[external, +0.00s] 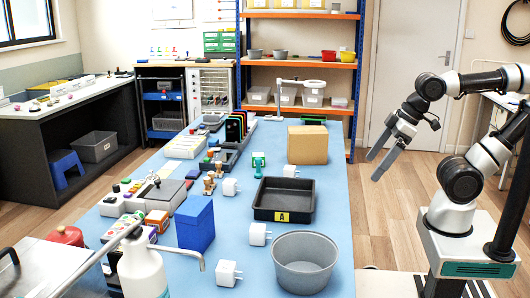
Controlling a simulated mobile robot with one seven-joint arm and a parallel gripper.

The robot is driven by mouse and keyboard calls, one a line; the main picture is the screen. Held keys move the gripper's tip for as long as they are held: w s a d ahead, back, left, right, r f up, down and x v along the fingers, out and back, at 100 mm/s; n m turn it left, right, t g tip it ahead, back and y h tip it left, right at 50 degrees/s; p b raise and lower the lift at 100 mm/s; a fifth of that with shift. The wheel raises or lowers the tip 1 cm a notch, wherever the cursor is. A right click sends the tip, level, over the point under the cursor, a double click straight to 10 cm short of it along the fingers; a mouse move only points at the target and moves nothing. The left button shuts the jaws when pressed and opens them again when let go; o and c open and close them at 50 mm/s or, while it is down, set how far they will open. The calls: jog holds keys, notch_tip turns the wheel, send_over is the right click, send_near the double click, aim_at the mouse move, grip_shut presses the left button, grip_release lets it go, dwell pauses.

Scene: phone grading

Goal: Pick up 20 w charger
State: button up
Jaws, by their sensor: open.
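Several white plug chargers stand on the blue table (335,230). One charger (228,273) is at the near edge, left of the grey bowl. Another charger (259,234) is just behind it. A third charger (229,187) lies farther back, left of the black tray, and one more charger (290,171) is behind the tray. No wattage marking is readable, so I cannot tell which is the 20 W one. My gripper (375,168) is open and empty, raised in the air to the right of the table, apart from all chargers.
A grey bowl (304,262), a black tray (284,201) with a yellow label A, a cardboard box (307,145) and a blue box (195,224) stand around the chargers. A white pump bottle (143,268) is front left. The table's right strip is mostly clear.

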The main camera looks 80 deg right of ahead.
jog(key=c, duration=1.2)
jog(key=w+a+r+g+p, duration=0.2)
jog(key=w+a+r+p, duration=0.1)
jog(key=w+r+p, duration=0.45)
jog(key=g+p, duration=0.4)
jog(key=p, duration=0.2)
send_over(260, 227)
jog(key=shift+n, duration=0.3)
jog(key=f, duration=1.4)
jog(key=shift+s+d+f, duration=0.1)
jog(key=shift+s+f, duration=0.05)
jog(key=shift+s, duration=0.15)
jog(key=shift+w+f, duration=0.15)
jog(key=shift+f, duration=1.3)
jog(key=shift+w+f, duration=0.1)
jog(key=shift+f, duration=1.35)
